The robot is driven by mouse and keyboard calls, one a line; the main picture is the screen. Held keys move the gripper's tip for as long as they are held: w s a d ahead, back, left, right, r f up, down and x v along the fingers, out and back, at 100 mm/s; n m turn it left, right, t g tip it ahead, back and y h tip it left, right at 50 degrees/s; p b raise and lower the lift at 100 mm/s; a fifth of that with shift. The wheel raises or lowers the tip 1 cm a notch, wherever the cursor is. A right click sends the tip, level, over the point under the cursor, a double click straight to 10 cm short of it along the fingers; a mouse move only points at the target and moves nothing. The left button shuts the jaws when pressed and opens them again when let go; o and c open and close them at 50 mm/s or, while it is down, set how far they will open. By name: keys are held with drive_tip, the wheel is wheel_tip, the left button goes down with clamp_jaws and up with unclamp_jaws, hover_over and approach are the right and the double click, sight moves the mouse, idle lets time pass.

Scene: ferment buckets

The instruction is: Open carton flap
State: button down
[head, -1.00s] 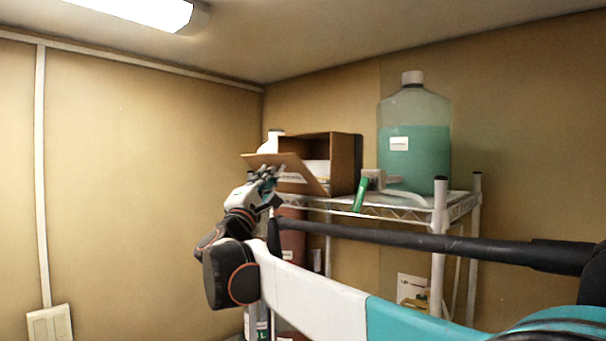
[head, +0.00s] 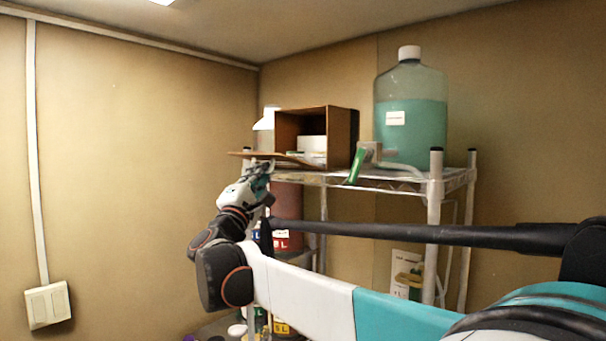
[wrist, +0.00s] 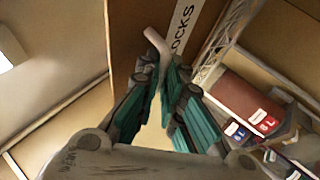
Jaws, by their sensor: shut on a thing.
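The brown carton (head: 342,140) stands on the top shelf of the wire rack, its front opening facing left and toward me. White items show inside. Its flap (head: 240,154) is folded down, nearly level, and juts out from the opening's lower edge. In the wrist view the flap (wrist: 130,40) is a brown panel with a white label ending in "OCKS". My gripper (head: 264,167) is at the flap's underside near its outer part. In the wrist view my gripper (wrist: 161,74) is closed at the flap; the exact contact is partly hidden by the fingers.
The rack (head: 435,205) carries a red container (head: 288,203) below. The space left of the rack is clear.

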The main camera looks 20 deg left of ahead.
drive_tip(key=shift+w+d, duration=0.25)
drive_tip(key=shift+d, duration=0.05)
drive_tip(key=c, duration=1.9)
unclamp_jaws()
drive_tip(key=shift+c, duration=0.2)
drive_tip(key=shift+o, duration=1.1)
drive_tip(key=shift+w+d+f, duration=0.1)
drive_tip(key=shift+w+f, duration=0.1)
drive_tip(key=shift+w, duration=0.35)
drive_tip(key=shift+s, duration=0.1)
drive_tip(key=v, duration=1.2)
drive_tip(key=shift+s+r, duration=0.1)
